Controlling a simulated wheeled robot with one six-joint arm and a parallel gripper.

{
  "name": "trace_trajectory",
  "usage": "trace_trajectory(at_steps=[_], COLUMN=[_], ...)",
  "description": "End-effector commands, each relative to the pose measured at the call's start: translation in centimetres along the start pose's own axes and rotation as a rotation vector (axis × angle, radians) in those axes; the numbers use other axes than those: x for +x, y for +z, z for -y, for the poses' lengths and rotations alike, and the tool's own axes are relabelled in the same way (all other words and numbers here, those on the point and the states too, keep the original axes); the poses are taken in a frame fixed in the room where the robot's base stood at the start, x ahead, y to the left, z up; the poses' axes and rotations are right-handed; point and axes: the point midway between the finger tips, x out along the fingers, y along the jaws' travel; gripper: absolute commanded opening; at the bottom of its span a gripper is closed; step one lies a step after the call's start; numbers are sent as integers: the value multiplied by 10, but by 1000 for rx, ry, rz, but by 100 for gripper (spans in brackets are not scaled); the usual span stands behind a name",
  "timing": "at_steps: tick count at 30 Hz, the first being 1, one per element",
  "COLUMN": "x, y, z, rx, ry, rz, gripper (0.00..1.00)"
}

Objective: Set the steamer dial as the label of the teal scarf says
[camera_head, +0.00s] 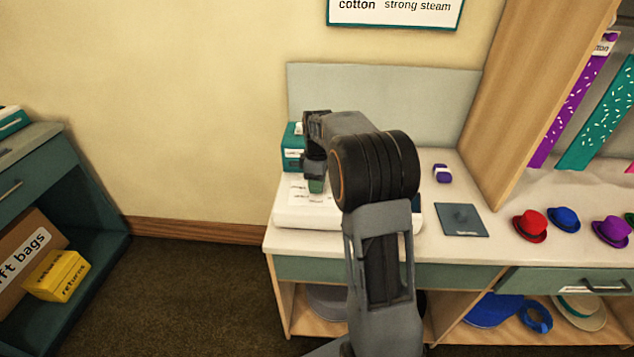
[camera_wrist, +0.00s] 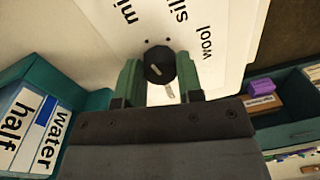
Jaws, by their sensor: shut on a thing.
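The white steamer (camera_head: 290,217) stands on the counter; its face (camera_wrist: 100,45) in the wrist view has the words "silk", "wool" and a cut-off "mi". The round black dial (camera_wrist: 158,63) has a pale pointer line; I cannot tell which word it marks. My gripper (camera_wrist: 159,80) is shut on the dial, with one green finger on each side. In the head view my gripper (camera_head: 316,185) is over the steamer's top, and my arm hides the dial. The teal scarf (camera_head: 597,115), with white flecks, hangs at the right; its label is out of frame.
A teal and white box (camera_wrist: 30,120) reading "water half" is close beside the steamer. A wall sign (camera_head: 395,10) reads "cotton strong steam". A purple scarf (camera_head: 568,105) with a "cotton" label, small hats (camera_head: 530,226) and a dark plate (camera_head: 461,220) are to the right.

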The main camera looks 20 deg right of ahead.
Motion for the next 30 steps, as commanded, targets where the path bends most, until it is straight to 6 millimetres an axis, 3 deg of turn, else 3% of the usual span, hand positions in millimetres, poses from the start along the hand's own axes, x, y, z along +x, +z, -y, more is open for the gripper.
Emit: trace_trajectory(at_steps=[11,30], x=[-2,-2], y=[1,2], z=[-2,-2], rx=[143,740], ry=[1,2], rz=[-12,-51], gripper=[10,10])
